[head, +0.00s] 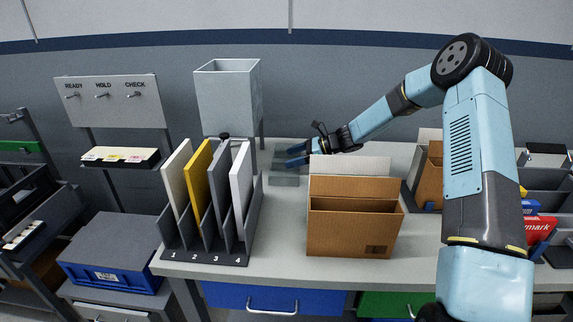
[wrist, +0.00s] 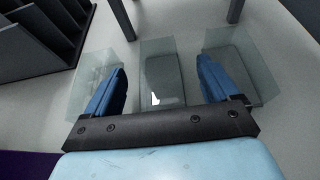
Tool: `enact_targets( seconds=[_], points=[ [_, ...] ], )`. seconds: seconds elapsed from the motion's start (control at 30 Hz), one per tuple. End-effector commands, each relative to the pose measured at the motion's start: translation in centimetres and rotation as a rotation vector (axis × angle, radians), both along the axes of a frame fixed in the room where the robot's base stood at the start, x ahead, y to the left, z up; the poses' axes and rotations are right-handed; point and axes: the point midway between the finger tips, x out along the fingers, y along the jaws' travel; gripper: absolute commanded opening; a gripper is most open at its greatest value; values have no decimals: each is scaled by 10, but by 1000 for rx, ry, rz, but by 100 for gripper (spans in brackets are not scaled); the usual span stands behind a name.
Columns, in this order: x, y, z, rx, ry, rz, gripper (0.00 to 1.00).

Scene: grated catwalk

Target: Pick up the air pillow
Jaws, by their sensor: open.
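The air pillow (wrist: 160,62) is a clear, greenish see-through shape on the grey bench, between my fingers in the wrist view. Similar clear panels show around the left finger and the right finger; I cannot tell whether they join the middle one. In the head view clear shapes (head: 285,181) lie just below my gripper (head: 296,155), behind the cardboard box. My gripper's blue fingers (wrist: 161,70) are spread on either side of the middle shape, open and holding nothing. Contact with the fingers cannot be told.
A slotted rack (head: 207,250) with upright panels stands left. An open cardboard box (head: 352,232) stands in front, right of the gripper. A grey hopper (head: 228,98) on legs rises behind. Bare bench (head: 285,232) lies between rack and box.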

Motion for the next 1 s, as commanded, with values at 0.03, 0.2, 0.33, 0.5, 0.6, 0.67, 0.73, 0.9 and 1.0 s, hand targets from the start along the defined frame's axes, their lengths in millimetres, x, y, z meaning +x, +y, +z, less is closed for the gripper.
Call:
enact_targets(
  seconds=[0.03, 0.2, 0.33, 0.5, 0.6, 0.67, 0.73, 0.9, 1.0],
  points=[
    [-1, 8, -3, 1, 1, 2, 88],
    [0, 26, -10, 0, -1, 1, 88],
    [1, 29, -11, -1, -1, -1, 88],
    [1, 29, -11, 0, -1, 0, 84],
    [1, 29, -11, 0, -1, 0, 74],
    [1, 29, -11, 0, -1, 0, 68],
    [1, 29, -11, 0, -1, 1, 62],
    [0, 29, -11, 0, -1, 1, 45],
    [0, 29, -11, 0, -1, 1, 36]
  ],
)
